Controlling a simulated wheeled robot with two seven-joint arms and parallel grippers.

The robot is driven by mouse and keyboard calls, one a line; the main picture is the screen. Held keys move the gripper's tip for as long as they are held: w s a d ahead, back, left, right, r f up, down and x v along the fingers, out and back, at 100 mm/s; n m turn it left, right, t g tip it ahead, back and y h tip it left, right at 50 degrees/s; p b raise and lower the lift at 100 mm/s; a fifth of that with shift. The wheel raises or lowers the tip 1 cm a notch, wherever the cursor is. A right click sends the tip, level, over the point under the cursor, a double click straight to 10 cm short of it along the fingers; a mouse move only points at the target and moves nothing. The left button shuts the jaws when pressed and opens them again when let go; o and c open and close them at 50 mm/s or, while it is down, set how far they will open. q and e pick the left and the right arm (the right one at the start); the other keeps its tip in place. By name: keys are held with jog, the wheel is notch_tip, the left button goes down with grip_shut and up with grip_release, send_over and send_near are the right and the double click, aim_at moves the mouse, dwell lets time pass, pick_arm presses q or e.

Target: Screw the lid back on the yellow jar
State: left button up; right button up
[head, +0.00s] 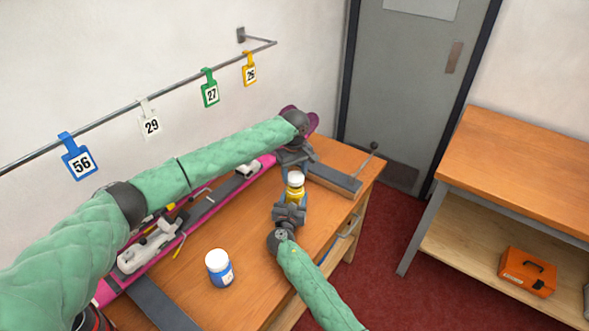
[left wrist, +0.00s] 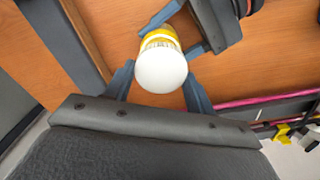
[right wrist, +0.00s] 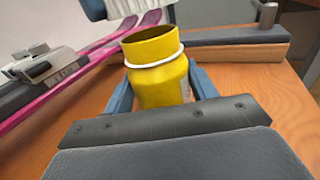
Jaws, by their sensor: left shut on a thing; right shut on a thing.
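The yellow jar (head: 294,192) stands upright on the bench, and my right gripper (head: 290,203) is shut on its body. In the right wrist view the yellow jar (right wrist: 160,80) shows an open mouth and a white ring around its neck. My left gripper (head: 294,172) is shut on the white lid (head: 296,180). The lid (right wrist: 110,8) hangs above the jar's mouth, apart from it, at the top of the right wrist view. In the left wrist view the lid (left wrist: 161,69) sits between my left fingers, with the yellow jar (left wrist: 160,36) partly hidden behind it.
A blue jar with a white lid (head: 219,268) stands on the bench (head: 185,275) at the near left. Magenta skis (head: 215,200) lie along the wall side. A grey-topped block (head: 334,178) lies behind the jar. Numbered tags hang from a wall rail (head: 110,119).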

pick_arm(q)
jog(key=shift+f, duration=0.15)
dwell(0.4)
jog(key=shift+f, duration=0.8)
jog(key=shift+f, duration=0.55)
